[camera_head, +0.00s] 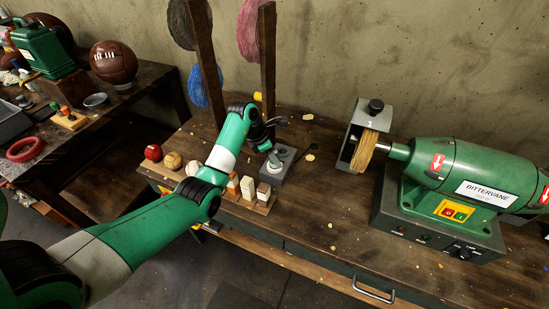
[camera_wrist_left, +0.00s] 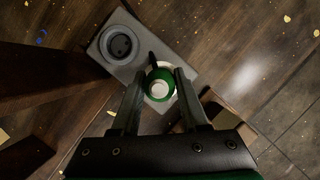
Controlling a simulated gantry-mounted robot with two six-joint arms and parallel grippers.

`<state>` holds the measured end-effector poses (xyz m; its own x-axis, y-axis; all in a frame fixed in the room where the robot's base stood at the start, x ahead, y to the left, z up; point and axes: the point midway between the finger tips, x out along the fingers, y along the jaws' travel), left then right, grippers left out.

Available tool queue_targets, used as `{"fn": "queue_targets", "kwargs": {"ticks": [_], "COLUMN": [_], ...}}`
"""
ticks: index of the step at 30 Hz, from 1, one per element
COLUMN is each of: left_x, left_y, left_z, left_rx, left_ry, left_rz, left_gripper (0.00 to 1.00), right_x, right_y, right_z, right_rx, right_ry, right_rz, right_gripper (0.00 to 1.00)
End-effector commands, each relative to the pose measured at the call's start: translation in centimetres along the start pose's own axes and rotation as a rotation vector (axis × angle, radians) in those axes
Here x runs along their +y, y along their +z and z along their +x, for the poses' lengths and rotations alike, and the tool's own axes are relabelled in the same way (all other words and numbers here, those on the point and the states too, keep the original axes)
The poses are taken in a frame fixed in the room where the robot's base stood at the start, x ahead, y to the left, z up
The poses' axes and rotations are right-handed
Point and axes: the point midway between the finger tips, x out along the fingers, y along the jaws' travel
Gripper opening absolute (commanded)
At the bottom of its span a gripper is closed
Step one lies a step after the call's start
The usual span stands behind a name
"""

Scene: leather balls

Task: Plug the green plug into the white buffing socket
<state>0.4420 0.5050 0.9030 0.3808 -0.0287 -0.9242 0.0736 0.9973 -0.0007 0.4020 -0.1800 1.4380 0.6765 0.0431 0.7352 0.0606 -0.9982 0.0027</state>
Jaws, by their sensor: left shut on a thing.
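The green plug (camera_wrist_left: 150,90) with a pale round end and a short black piece is between the fingers of my left gripper (camera_wrist_left: 158,76), which is shut on it. In the head view the plug (camera_head: 274,160) is over the near part of a grey socket box (camera_head: 280,174). A grey round socket (camera_wrist_left: 118,43) with a dark centre is bare at the box's other end. A pale rim shows around the plug, likely the white socket, mostly hidden beneath it. I cannot tell whether the plug is seated in it or above it. My right gripper is not in view.
A wooden rack (camera_head: 254,204) with balls and pale blocks stands left of and in front of the box. Wooden posts (camera_head: 267,60) rise behind it. A green buffing machine (camera_head: 460,170) stands at the right.

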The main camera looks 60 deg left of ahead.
Motion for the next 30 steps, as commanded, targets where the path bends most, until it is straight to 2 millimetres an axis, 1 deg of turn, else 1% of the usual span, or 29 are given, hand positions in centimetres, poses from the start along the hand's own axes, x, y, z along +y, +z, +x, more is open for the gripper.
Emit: {"fn": "queue_targets", "kwargs": {"ticks": [25,30], "left_x": [-0.01,-0.01], "left_y": [0.10,0.32], "left_z": [-0.15,-0.67], "left_rx": [-0.002,-0.002], "left_ry": [0.000,0.000], "left_rz": [0.001,0.001], "left_gripper": [0.00,0.00], "right_x": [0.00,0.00], "right_y": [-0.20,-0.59], "right_z": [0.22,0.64], "right_rx": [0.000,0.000], "right_ry": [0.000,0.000], "right_rz": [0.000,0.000], "right_gripper": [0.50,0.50]}}
